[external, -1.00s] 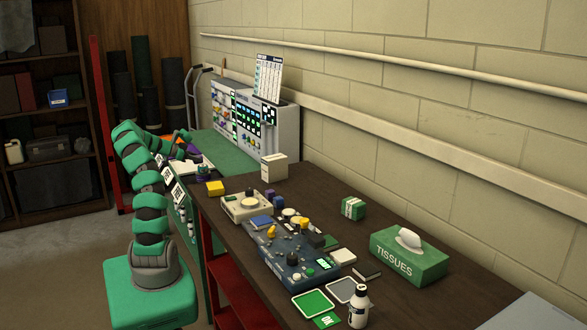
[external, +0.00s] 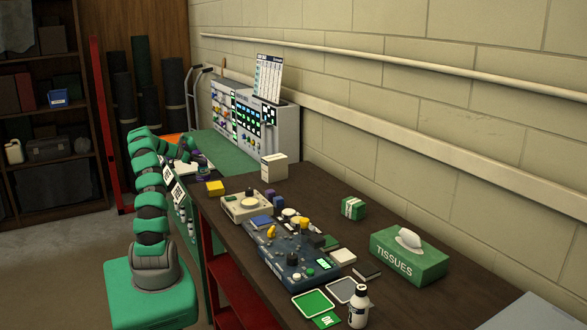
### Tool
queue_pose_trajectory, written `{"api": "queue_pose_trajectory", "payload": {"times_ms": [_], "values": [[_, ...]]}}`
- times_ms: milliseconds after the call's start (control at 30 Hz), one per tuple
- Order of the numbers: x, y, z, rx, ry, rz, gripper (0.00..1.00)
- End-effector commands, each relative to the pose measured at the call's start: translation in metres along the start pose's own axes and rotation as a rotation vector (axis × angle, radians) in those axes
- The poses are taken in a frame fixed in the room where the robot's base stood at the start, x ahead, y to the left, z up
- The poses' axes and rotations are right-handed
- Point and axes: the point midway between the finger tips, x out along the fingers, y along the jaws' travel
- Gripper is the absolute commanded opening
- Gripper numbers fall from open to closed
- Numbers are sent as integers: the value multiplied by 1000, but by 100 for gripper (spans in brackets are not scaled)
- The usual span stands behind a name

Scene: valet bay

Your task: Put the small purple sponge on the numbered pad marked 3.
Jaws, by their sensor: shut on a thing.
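My gripper (external: 187,152) is at the far left part of the bench, low over the white pads (external: 178,166) beside the green mat. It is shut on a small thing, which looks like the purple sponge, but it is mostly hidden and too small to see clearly. The numbers on the pads cannot be read from here, so I cannot tell which one is marked 3. Whether the held thing touches a pad cannot be told.
A yellow block (external: 215,188) and a beige device (external: 245,206) stand nearer on the dark bench. A blue control panel (external: 291,250), a white box (external: 274,166) and a tissue box (external: 408,257) are further right. The green mat (external: 225,150) has bare room.

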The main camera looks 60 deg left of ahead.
Motion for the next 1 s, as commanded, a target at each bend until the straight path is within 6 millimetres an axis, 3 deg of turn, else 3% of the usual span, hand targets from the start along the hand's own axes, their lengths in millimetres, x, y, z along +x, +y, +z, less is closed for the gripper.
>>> {"api": "queue_pose_trajectory", "payload": {"times_ms": [200,233,300,667,767,1000], "values": [[1,0,3,1,0,-2,5],[1,0,3,1,0,-2,36],[1,0,3,1,0,-2,56],[-2,0,2,2,0,-3,56],[-12,-1,2,2,0,-3,56],[-58,-1,0,3,3,-7,56]]}}
